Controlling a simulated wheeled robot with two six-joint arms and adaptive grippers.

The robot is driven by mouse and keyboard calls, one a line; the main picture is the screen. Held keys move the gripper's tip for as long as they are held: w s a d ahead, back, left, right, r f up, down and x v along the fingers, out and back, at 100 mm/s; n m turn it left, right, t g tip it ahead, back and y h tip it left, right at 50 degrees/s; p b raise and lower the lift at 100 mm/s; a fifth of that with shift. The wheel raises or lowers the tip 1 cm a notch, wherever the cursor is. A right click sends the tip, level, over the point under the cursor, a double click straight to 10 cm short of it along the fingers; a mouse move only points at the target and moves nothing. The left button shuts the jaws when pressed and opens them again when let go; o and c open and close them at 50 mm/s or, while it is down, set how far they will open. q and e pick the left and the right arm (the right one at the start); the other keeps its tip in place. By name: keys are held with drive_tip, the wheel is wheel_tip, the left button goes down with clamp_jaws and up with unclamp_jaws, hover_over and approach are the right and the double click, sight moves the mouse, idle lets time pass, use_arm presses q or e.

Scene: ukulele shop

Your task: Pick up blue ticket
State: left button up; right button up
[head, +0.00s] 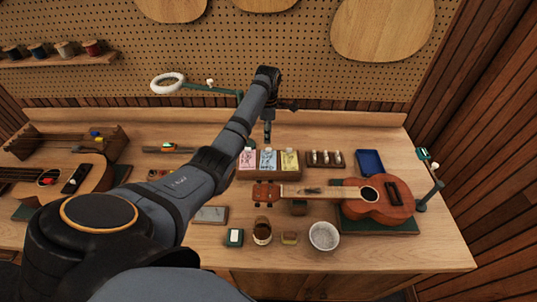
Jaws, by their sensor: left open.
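The blue ticket (268,160) stands in a wooden holder (270,177) on the workbench, between a pink ticket (247,160) and a yellow ticket (289,161). My left arm reaches across the bench from the lower left. My left gripper (268,139) points down just above the blue ticket's top edge in the picture. It is open and small in view; I cannot tell its exact gap to the ticket. My right gripper is not in view.
A ukulele (378,198) lies with its neck in front of the holder. A wooden block with pegs (325,160) and a blue tray (369,162) are to the right. A white bowl (324,236) and a dark jar (262,232) stand in front. A pegboard (300,70) rises behind.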

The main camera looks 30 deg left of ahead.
sight(269, 148)
use_arm(q)
drive_tip(key=shift+w+a+f, duration=0.15)
drive_tip(key=shift+w+f, duration=0.05)
drive_tip(key=shift+f, duration=0.4)
drive_tip(key=shift+w+a+f, duration=0.15)
drive_tip(key=shift+w+f, duration=0.05)
drive_tip(key=shift+f, duration=0.4)
drive_tip(key=shift+w+f, duration=0.1)
drive_tip(key=shift+f, duration=0.05)
drive_tip(key=shift+s+d+f+p, duration=0.2)
drive_tip(key=shift+d+f+p, duration=0.2)
drive_tip(key=shift+f+p, duration=0.4)
wheel_tip(269, 148, down, 3)
drive_tip(key=shift+s+f+p, duration=0.1)
drive_tip(key=shift+p, duration=0.25)
drive_tip(key=c, duration=0.9)
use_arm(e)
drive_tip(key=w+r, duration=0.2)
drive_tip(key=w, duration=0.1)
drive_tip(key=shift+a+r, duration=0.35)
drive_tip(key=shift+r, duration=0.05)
